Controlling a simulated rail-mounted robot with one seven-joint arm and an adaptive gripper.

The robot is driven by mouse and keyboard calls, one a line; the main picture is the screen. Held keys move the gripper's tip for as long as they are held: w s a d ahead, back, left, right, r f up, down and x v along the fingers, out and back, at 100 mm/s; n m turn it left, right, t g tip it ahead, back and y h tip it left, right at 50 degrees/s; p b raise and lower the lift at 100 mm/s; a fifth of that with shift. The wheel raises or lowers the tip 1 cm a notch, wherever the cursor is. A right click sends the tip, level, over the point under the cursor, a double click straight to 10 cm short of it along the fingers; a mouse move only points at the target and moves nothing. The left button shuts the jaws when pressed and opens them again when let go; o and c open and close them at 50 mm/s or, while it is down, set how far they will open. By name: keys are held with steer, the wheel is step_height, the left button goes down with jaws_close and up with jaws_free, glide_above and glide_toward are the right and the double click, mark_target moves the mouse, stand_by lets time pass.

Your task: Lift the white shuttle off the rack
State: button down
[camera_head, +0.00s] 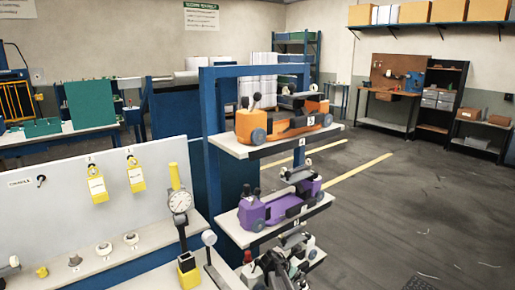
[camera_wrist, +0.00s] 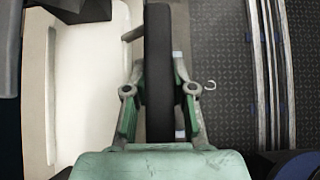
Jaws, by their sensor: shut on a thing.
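The white shuttle (camera_head: 297,262) is at the lowest visible level of the blue rack (camera_head: 213,110), at the bottom edge of the head view. Dark parts overlap it there, and its lower side is cut off. In the wrist view, my gripper (camera_wrist: 160,90) has its two greenish fingers on either side of an upright black bar (camera_wrist: 158,35), shut on it. The bar appears to be part of the white shuttle; most of the shuttle's body is not clear in this view. I cannot tell whether the shuttle touches its shelf.
A purple shuttle (camera_head: 251,212) sits on the shelf above, and an orange shuttle (camera_head: 252,124) on the top shelf. Open floor (camera_head: 400,205) lies to the right.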

mark_target(301, 266)
steer(key=shift+r+p, duration=0.35)
steer(key=shift+r, duration=0.15)
steer(key=shift+r+p, duration=1.3)
steer(key=shift+r, duration=0.35)
steer(key=s+d+r+p, duration=0.2)
steer(key=s+d, duration=0.8)
steer(key=s, duration=0.3)
steer(key=shift+s+d, duration=0.15)
steer(key=shift+s, duration=0.15)
